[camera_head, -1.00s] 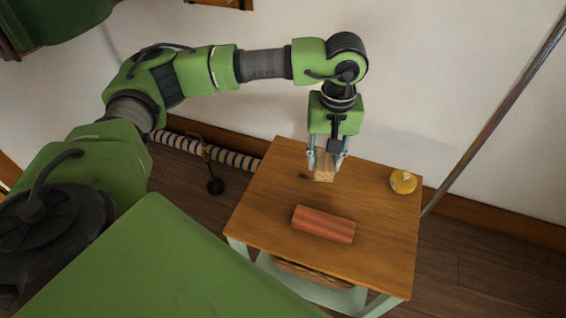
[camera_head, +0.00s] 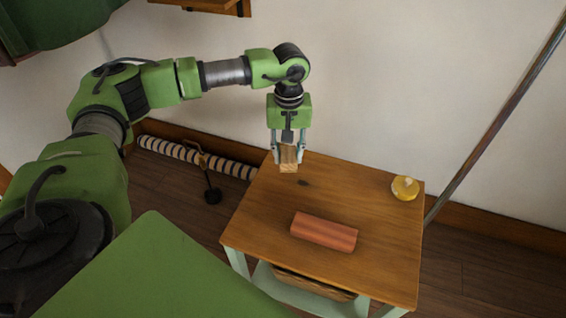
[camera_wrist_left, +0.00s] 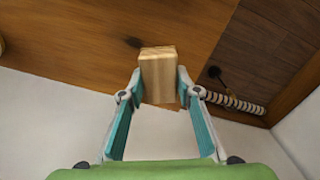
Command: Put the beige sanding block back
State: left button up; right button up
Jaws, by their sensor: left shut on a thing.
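The beige sanding block (camera_head: 288,160) is a small wooden-looking block. My left gripper (camera_head: 287,156) is shut on it and holds it above the far left part of the wooden table (camera_head: 385,245), fingers pointing down. In the left wrist view the block (camera_wrist_left: 158,72) sits upright between the fingertips of the gripper (camera_wrist_left: 160,92), with the table top (camera_wrist_left: 80,40) beyond it. My right gripper is in neither view.
A reddish ribbed block (camera_head: 323,232) lies near the table's front middle. A round yellow object (camera_head: 405,188) stands at the far right corner. A striped roll (camera_head: 190,156) and a dark-footed stand (camera_head: 212,195) are on the floor to the left. A slanted pole (camera_head: 500,105) rises at right.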

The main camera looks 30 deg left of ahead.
aim_at(283, 150)
pick_arm(q)
jog(key=f, duration=0.1)
jog(key=a+f, duration=0.1)
jog(key=f, duration=0.2)
jog(key=shift+w+a+f, duration=0.1)
jog(key=shift+a+f, duration=0.1)
jog(key=shift+a, duration=0.2)
jog(key=shift+f, duration=0.35)
jog(key=shift+f+b, duration=0.1)
jog(key=shift+b, duration=0.2)
jog(key=o, duration=1.1)
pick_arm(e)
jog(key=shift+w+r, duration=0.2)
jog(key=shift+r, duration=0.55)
pick_arm(q)
jog(key=shift+r, duration=0.2)
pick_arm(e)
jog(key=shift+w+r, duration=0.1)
pick_arm(q)
notch_tip(283, 150, up, 12)
jog(key=shift+p, duration=0.6)
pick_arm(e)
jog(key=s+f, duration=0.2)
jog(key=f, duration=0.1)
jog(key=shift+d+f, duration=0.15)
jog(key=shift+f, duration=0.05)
